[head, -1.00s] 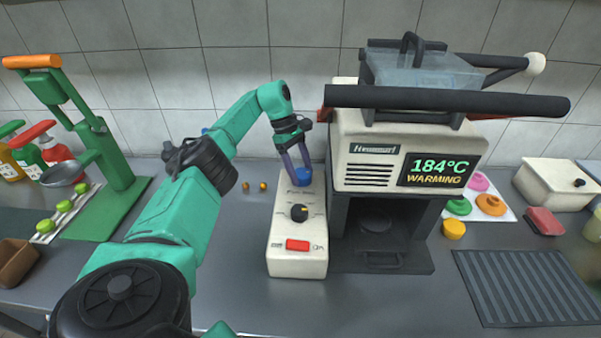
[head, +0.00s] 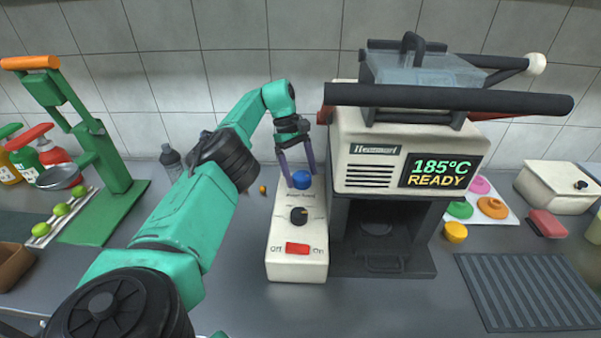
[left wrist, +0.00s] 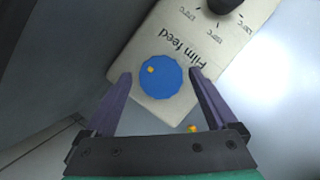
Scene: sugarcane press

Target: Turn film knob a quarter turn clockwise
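The film knob is a round blue knob (head: 302,180) at the far end of a cream control box (head: 285,262). In the left wrist view the knob (left wrist: 163,92) has a small yellow mark at its upper left, and "Film feed" is printed beside it. My left gripper (head: 300,172) is over the knob, with one purple finger on each side. In the left wrist view my left gripper (left wrist: 160,82) is open, with a gap between each finger and the knob. My right gripper is not in view.
The box also has a black dial (head: 299,215) and a red switch (head: 297,248). The sealing machine (head: 360,135) stands close on the right, its display (head: 440,171) reading 185°C READY. A green press (head: 115,205) stands at the left. A grey bottle (head: 171,160) is behind my arm.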

